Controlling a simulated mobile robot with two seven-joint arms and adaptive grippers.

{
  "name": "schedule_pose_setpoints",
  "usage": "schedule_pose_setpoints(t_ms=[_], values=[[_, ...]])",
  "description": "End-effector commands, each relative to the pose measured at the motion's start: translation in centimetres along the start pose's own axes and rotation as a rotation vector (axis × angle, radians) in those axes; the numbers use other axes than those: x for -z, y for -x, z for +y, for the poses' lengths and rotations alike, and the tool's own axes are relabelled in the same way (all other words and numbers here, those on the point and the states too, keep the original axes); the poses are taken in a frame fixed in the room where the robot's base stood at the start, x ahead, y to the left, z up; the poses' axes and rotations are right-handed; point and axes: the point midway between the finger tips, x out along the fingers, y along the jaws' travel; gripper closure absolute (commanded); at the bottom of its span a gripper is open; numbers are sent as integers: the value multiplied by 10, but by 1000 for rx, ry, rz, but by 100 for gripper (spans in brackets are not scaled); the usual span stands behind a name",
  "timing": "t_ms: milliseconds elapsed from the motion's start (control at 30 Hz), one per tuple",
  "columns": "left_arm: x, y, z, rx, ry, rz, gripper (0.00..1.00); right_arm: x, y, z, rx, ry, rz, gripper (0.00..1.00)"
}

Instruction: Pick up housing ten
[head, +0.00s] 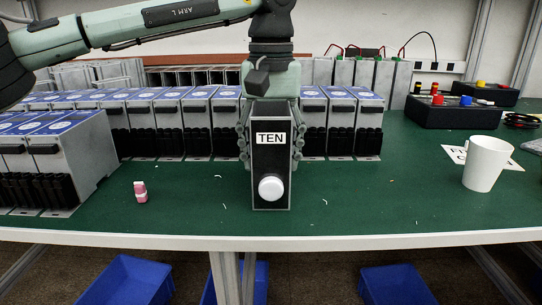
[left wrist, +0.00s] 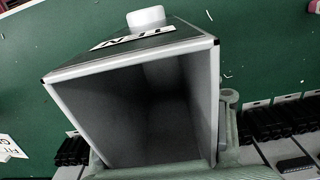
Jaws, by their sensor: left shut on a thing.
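Housing ten (head: 271,160) is an upright box with a dark front, a white "TEN" label and a round white knob. It stands at or just above the green bench (head: 340,210) near the front edge; I cannot tell whether it touches. My left gripper (head: 271,140) comes down from above, with its fingers shut on both sides of the housing. In the left wrist view the housing (left wrist: 150,100) shows its open, empty top, with the label and knob at the upper side. My right gripper is not in view.
Rows of grey-and-blue units (head: 190,115) stand close behind and to the left (head: 85,150). A pink item (head: 140,192) lies left, a white cup (head: 486,163) right. Control boxes (head: 450,108) stand at the back right. Blue bins (head: 395,285) sit below the bench.

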Motion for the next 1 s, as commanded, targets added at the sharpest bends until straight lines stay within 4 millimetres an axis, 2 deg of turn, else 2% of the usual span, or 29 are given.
schedule_pose_setpoints(t_ms=[267,467,567,800,1000], values=[[0,14,1,-2,0,3,80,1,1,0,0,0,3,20],[0,46,0,-2,1,3,80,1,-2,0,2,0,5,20],[-12,55,-22,-2,1,4,80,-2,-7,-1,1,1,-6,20],[-40,88,-69,-3,1,3,80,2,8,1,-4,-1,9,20],[-55,106,-92,0,1,3,80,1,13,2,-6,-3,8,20]])
